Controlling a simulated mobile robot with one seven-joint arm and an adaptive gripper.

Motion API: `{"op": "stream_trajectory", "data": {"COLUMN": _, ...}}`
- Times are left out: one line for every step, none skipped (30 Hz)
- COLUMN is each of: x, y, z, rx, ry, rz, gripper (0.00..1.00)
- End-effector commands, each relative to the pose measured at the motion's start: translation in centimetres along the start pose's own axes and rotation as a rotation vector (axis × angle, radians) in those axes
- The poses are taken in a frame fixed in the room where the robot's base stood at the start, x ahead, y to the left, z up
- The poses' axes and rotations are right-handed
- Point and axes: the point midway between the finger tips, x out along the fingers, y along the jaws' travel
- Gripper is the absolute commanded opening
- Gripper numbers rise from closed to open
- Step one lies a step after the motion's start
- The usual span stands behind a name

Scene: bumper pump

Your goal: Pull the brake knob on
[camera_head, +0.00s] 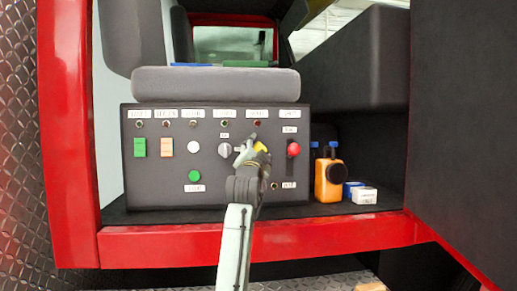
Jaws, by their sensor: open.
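The dark control panel (153,186) faces me inside the red-framed opening. A yellow knob (261,147) shows on it right of the middle, partly hidden behind my gripper; it may be the brake knob, but the labels are too small to read. My gripper (251,146) is open in front of it, its fingers close to the yellow knob. I cannot tell whether they touch it or are around it. A grey rotary knob (225,150) is just left of my gripper. A red knob (293,149) on a vertical slot is to the right.
A red sill (330,234) runs below.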

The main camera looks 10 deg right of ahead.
Motion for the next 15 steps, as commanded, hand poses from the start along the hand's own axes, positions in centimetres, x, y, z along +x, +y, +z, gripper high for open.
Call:
{"op": "stream_trajectory", "data": {"x": 0.01, "y": 0.02, "z": 0.01, "rx": 0.000, "ry": 0.000, "rz": 0.000, "gripper": 0.55}}
{"op": "stream_trajectory", "data": {"x": 0.00, "y": 0.03, "z": 0.02, "rx": 0.000, "ry": 0.000, "rz": 0.000, "gripper": 0.55}}
{"op": "stream_trajectory", "data": {"x": -0.01, "y": 0.03, "z": 0.03, "rx": 0.000, "ry": 0.000, "rz": 0.000, "gripper": 0.55}}
{"op": "stream_trajectory", "data": {"x": -0.01, "y": 0.03, "z": 0.02, "rx": 0.000, "ry": 0.000, "rz": 0.000, "gripper": 0.55}}
{"op": "stream_trajectory", "data": {"x": -0.01, "y": 0.03, "z": 0.02, "rx": 0.000, "ry": 0.000, "rz": 0.000, "gripper": 0.55}}
{"op": "stream_trajectory", "data": {"x": -0.02, "y": 0.03, "z": 0.02, "rx": 0.000, "ry": 0.000, "rz": 0.000, "gripper": 0.53}}
{"op": "stream_trajectory", "data": {"x": -0.02, "y": 0.03, "z": 0.02, "rx": 0.000, "ry": 0.000, "rz": 0.000, "gripper": 0.51}}
{"op": "stream_trajectory", "data": {"x": -0.02, "y": 0.03, "z": 0.02, "rx": 0.000, "ry": 0.000, "rz": 0.000, "gripper": 0.49}}
{"op": "stream_trajectory", "data": {"x": -0.02, "y": 0.03, "z": 0.02, "rx": -0.001, "ry": 0.000, "rz": 0.000, "gripper": 0.46}}
{"op": "stream_trajectory", "data": {"x": -0.03, "y": 0.03, "z": 0.03, "rx": -0.001, "ry": 0.000, "rz": 0.000, "gripper": 0.44}}
{"op": "stream_trajectory", "data": {"x": -0.03, "y": 0.03, "z": 0.02, "rx": -0.001, "ry": 0.000, "rz": 0.000, "gripper": 0.42}}
{"op": "stream_trajectory", "data": {"x": -0.03, "y": 0.03, "z": 0.02, "rx": -0.001, "ry": 0.000, "rz": 0.000, "gripper": 0.40}}
{"op": "stream_trajectory", "data": {"x": -0.03, "y": 0.03, "z": 0.03, "rx": -0.001, "ry": 0.000, "rz": 0.000, "gripper": 0.38}}
{"op": "stream_trajectory", "data": {"x": -0.03, "y": 0.03, "z": 0.03, "rx": -0.001, "ry": 0.000, "rz": 0.000, "gripper": 0.36}}
{"op": "stream_trajectory", "data": {"x": -0.03, "y": 0.03, "z": 0.03, "rx": -0.001, "ry": 0.000, "rz": 0.000, "gripper": 0.33}}
